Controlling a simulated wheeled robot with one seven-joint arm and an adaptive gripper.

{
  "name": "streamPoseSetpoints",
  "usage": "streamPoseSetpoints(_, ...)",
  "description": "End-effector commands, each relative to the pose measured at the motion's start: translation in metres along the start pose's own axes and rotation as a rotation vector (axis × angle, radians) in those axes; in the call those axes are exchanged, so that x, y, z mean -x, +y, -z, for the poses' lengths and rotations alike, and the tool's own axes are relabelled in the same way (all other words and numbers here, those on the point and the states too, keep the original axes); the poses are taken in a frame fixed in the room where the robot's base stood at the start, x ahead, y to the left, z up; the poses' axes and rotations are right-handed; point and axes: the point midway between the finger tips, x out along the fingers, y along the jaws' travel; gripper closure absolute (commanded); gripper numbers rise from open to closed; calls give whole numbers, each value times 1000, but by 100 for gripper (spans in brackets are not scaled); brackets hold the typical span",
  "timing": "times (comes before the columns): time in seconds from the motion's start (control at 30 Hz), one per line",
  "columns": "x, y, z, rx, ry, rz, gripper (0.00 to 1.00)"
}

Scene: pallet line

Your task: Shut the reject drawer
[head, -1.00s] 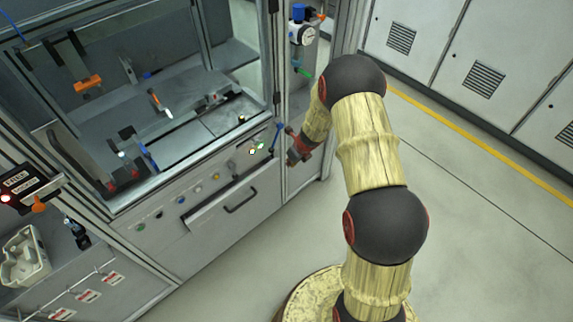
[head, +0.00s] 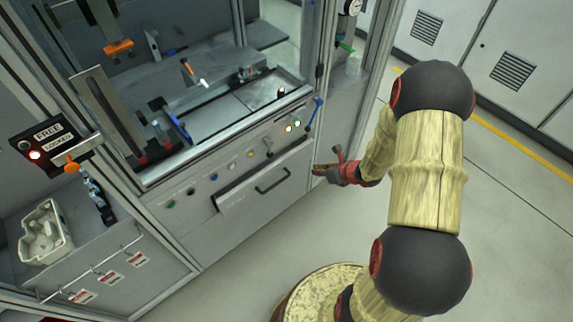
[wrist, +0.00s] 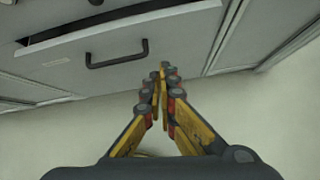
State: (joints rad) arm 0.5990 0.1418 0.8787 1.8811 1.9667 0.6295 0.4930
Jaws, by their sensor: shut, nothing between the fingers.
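The reject drawer (head: 262,185) is a grey front with a black bar handle (head: 272,181), low in the machine's front below a row of buttons. It stands slightly open, with a dark gap along its top edge. In the wrist view the drawer front (wrist: 185,42) fills the upper part, its handle (wrist: 117,60) left of centre. My gripper (head: 318,170) is to the right of the drawer in the head view, apart from the handle. In the wrist view my gripper (wrist: 164,70) is shut and empty, its fingertips right of the handle.
Buttons and lit lamps (head: 293,125) sit above the drawer, near a blue lever (head: 315,112). At left are a FREE/LOCKED panel (head: 48,143), a white bin (head: 44,232) and a rail with red tags (head: 108,278). The floor (head: 232,268) before the drawer is clear.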

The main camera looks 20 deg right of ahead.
Motion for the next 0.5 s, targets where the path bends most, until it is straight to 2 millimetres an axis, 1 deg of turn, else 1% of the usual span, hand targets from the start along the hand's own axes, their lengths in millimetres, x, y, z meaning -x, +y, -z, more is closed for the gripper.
streamPoseSetpoints(0.03, 0, -1, -6, 40, -20, 5, 100)
streamPoseSetpoints(0.1, 0, -1, -10, 98, -33, 6, 100)
streamPoseSetpoints(0.27, -4, 0, -10, 160, -36, 2, 100)
streamPoseSetpoints(0.37, -15, 0, -10, 163, -35, 1, 100)
streamPoseSetpoints(0.5, -39, 1, -9, 163, -34, 0, 100)
